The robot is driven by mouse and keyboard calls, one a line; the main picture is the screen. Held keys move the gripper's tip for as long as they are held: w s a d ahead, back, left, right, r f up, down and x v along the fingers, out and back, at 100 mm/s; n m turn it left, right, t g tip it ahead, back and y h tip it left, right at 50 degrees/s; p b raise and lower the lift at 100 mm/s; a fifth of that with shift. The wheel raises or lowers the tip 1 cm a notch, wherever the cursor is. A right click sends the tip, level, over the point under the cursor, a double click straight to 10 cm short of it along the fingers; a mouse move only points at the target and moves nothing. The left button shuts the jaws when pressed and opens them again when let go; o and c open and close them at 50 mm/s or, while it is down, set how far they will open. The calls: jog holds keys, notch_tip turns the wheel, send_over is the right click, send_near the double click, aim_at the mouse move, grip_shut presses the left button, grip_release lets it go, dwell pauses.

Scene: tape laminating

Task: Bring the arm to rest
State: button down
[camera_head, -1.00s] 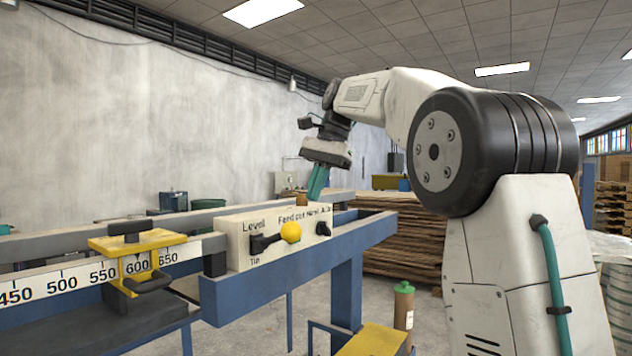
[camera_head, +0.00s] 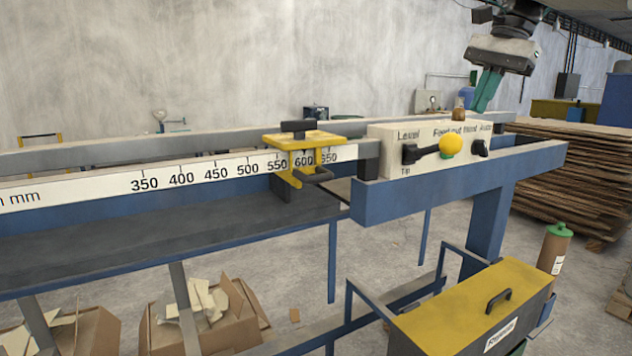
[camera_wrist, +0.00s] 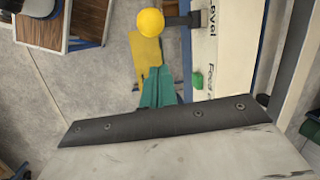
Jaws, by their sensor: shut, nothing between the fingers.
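My gripper (camera_head: 483,100) hangs down at the upper right in the head view, its teal fingers closed together and empty. Its tips are just above and behind the right part of the cream control panel (camera_head: 400,133), close to a small brown knob (camera_head: 458,115). I cannot tell if they touch anything. The panel has a black lever with a yellow ball (camera_head: 451,146). In the wrist view the teal fingers (camera_wrist: 160,80) point toward the yellow ball (camera_wrist: 150,22), with the panel along their right.
A blue-framed bench with a millimetre scale (camera_head: 220,173) runs left, carrying a yellow stop (camera_head: 305,140). A yellow-topped box (camera_head: 465,307) and a brown bottle (camera_head: 554,250) stand below right. Stacked boards (camera_head: 570,180) are behind. Cardboard boxes (camera_head: 205,320) lie under the bench.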

jog(key=s+a+f+n+h, duration=0.1)
jog(key=s+a+f+n, duration=0.2)
jog(key=s+f, duration=0.3)
jog(key=s+a+f+n+h, duration=0.1)
jog(key=s+a+f+n, duration=0.2)
jog(key=s, duration=0.6)
jog(key=s+a+f+n+h, duration=0.1)
jog(key=s+f+n, duration=0.4)
jog(key=s+f, duration=1.1)
notch_tip(320, 180, down, 3)
jog(key=shift+a+t, duration=0.2)
jog(key=shift+t, duration=0.2)
